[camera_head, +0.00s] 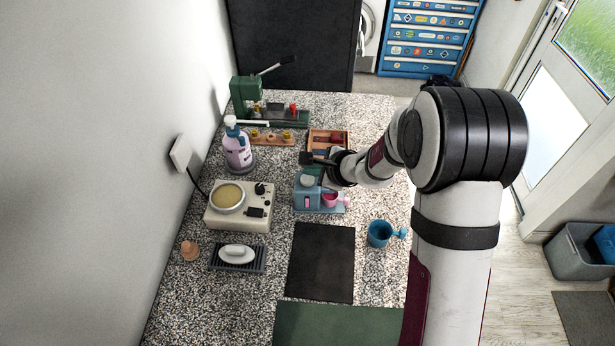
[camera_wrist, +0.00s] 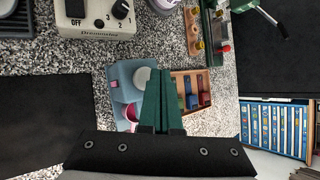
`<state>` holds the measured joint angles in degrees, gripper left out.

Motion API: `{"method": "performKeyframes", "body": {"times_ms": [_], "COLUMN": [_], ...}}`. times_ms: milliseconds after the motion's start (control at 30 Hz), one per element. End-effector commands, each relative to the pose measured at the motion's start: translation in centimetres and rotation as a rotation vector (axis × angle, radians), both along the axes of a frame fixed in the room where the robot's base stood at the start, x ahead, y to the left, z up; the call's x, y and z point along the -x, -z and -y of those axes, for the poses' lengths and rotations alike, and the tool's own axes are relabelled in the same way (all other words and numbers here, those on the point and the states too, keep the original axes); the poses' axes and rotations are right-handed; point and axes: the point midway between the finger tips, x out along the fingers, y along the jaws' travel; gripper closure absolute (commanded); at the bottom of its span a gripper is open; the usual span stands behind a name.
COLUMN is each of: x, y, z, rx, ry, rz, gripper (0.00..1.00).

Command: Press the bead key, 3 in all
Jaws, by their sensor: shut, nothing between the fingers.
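The blue bead dispenser (camera_head: 301,200) stands on the speckled counter below my gripper. It also shows in the wrist view (camera_wrist: 119,78). A pale round piece (camera_wrist: 142,76) on its top looks like the key, though I cannot be sure; it also shows in the head view (camera_head: 307,181). A pink cup (camera_head: 330,200) sits at the dispenser's front. My gripper (camera_wrist: 160,72) has its green fingers together and empty. The fingers appear above and right beside the pale piece in the wrist view; I cannot tell whether they touch it. They partly hide the dispenser.
A wooden box (camera_wrist: 184,82) of coloured pieces lies beyond the dispenser. A cream hot plate (camera_head: 236,217), a lotion bottle (camera_head: 237,152) and a green press (camera_head: 246,92) stand to the left. A blue cup (camera_head: 379,234) and black mat (camera_head: 321,262) are nearer.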

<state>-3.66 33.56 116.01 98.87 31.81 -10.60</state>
Motion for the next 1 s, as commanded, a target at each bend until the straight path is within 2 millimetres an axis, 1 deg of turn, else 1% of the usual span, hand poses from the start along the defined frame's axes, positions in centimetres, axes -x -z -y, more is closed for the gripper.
{"method": "performKeyframes", "body": {"times_ms": [67, 433, 533, 667, 1000], "x": [0.0, -0.1, 0.0, 0.0, 0.0], "y": [-0.2, -3.9, -4.6, -5.0, -5.0], "z": [0.0, 0.0, 0.0, 0.0, 0.0], "rx": [-0.001, -0.001, 0.0, 0.001, 0.0], "ry": [0.0, -0.001, -0.001, -0.001, 0.0], "rz": [0.001, 0.003, 0.002, 0.0, 0.0], "gripper": [1.0, 1.0, 1.0, 1.0, 1.0]}}
